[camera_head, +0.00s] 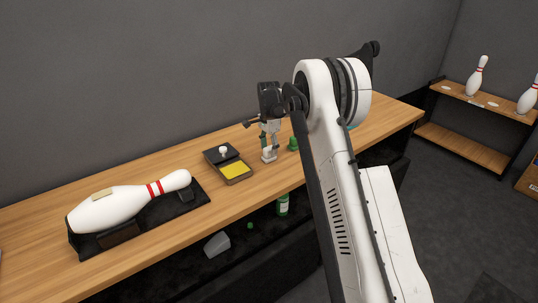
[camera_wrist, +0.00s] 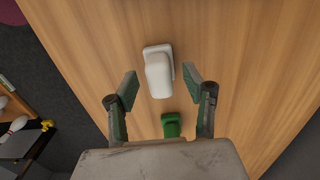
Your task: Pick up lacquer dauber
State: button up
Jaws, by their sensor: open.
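A small white block-like piece (camera_head: 268,156) stands on the wooden bench under my gripper (camera_head: 270,135); I take it to be the lacquer dauber, though its label is not readable. In the wrist view, the white piece (camera_wrist: 158,74) shows a rounded top over a wider base. My open fingers (camera_wrist: 160,84) are on either side of its line, with a visible gap to each side. Nothing is held. A small green piece (camera_wrist: 172,125) stands close by, toward my palm, and it also shows in the head view (camera_head: 293,143).
A dark tray with a yellow pad (camera_head: 235,169) and a white knob (camera_head: 223,150) is left of my gripper. A bowling pin (camera_head: 112,205) lies in a black cradle further left. Shelves with pins (camera_head: 462,95) stand at right.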

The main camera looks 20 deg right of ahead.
aim_at(269, 147)
grip_shut()
jog(key=shift+r, duration=0.1)
dwell(0.3)
notch_tip(269, 147, up, 4)
jog(key=s+a+r, duration=0.2)
jog(key=a+r, duration=0.1)
jog(key=a, duration=0.2)
jog(key=s+a+r+b, duration=0.1)
jog(key=s+a+r, duration=0.1)
jog(key=a+r, duration=0.2)
jog(key=shift+s+a, duration=0.35)
jog(key=shift+a, duration=0.55)
jog(key=c, duration=0.7)
grip_release()
jog(key=shift+f, duration=0.1)
jog(key=c, duration=0.4)
